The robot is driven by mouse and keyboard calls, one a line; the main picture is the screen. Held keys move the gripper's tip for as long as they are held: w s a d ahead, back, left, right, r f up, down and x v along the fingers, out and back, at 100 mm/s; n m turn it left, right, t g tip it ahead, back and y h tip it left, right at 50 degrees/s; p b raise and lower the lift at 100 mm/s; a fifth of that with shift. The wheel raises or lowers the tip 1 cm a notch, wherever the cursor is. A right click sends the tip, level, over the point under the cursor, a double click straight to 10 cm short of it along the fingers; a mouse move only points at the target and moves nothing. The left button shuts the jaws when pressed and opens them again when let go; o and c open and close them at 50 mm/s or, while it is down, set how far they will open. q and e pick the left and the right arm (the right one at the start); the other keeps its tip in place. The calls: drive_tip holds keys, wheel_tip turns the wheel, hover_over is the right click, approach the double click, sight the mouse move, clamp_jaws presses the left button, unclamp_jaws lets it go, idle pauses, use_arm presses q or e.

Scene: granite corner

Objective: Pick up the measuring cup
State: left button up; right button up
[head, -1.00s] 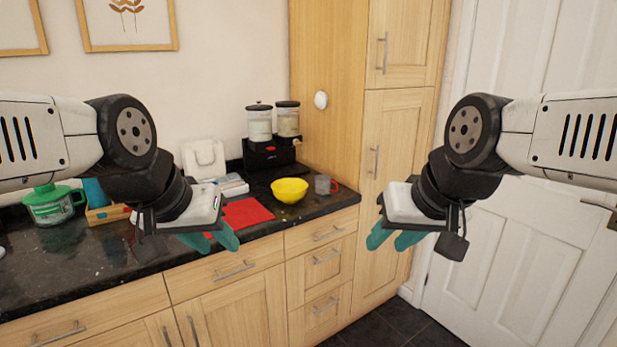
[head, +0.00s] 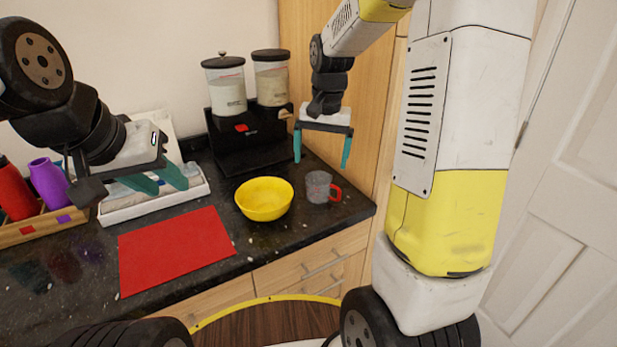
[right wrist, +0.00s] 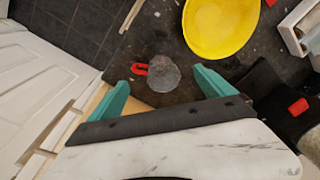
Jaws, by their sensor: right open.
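The measuring cup (head: 318,187) is a small clear grey cup with a red handle, standing upright on the dark counter near its right end. It also shows in the right wrist view (right wrist: 164,75), with its red handle to the left. My right gripper (head: 321,162) is open and empty, above and behind the cup, fingers pointing down. In the right wrist view the cup lies beyond and between the two teal fingers, not touching them. My left gripper (head: 172,182) hangs over the white tray at the left; its teal fingers look apart and nothing shows between them.
A yellow bowl (head: 264,199) stands just left of the cup. A black dispenser (head: 243,135) with two clear canisters is behind it. A red mat (head: 175,248) lies front left, with a white tray (head: 152,204) behind. A tall wooden cabinet (head: 370,140) borders the right.

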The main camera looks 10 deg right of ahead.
drive_tip(key=g, duration=0.1)
hover_over(318, 187)
drive_tip(key=w, duration=0.3)
wheel_tip(318, 187, down, 5)
drive_tip(key=shift+m+h, duration=0.3)
drive_tip(key=shift+m, duration=0.1)
drive_tip(key=f, duration=0.5)
drive_tip(key=d+f, duration=0.1)
drive_tip(key=f, duration=0.1)
drive_tip(key=shift+w+f, duration=0.25)
drive_tip(key=shift+f, duration=0.1)
drive_tip(key=c, duration=1.5)
